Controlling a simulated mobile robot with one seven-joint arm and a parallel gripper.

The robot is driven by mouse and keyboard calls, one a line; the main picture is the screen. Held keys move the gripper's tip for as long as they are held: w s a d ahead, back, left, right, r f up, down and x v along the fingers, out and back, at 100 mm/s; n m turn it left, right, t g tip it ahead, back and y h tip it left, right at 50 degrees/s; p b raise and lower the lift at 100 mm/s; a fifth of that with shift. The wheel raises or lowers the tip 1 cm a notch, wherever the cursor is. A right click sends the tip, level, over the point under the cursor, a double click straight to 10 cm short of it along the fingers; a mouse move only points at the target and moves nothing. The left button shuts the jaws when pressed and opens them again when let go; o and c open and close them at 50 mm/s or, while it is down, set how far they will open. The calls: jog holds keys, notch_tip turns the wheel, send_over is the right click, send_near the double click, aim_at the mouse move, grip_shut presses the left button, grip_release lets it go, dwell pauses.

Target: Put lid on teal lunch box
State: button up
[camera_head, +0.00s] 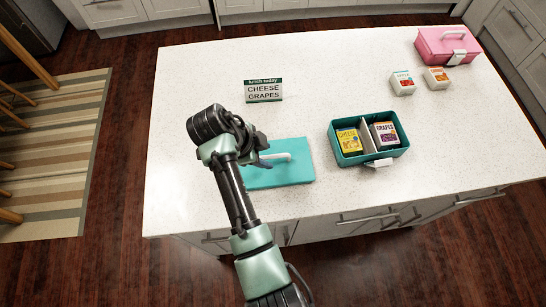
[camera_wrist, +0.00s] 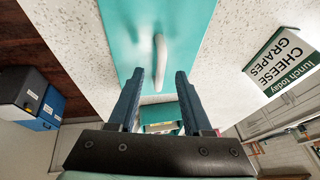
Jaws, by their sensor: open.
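The teal lid (camera_head: 298,175) lies flat on the white counter, with a pale handle (camera_head: 278,156) on top. The lid (camera_wrist: 130,30) and its handle (camera_wrist: 160,62) fill the upper middle of the wrist view. My gripper (camera_head: 264,151) is at the lid's left part, close to the handle. In the wrist view my gripper (camera_wrist: 158,76) is open, with the handle's near end between or just beyond the fingertips; contact cannot be told. The teal lunch box (camera_head: 399,152) stands open to the right, holding a yellow cheese pack (camera_head: 349,141) and a dark grapes pack (camera_head: 385,132).
A sign reading "lunch today CHEESE GRAPES" (camera_head: 264,91) stands behind the lid. Two small white cartons, one (camera_head: 402,83) and another (camera_head: 436,78), stand near a closed pink box (camera_head: 447,45) at the back right. The counter between lid and lunch box is clear.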

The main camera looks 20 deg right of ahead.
jog(key=shift+x, duration=1.1)
grip_shut()
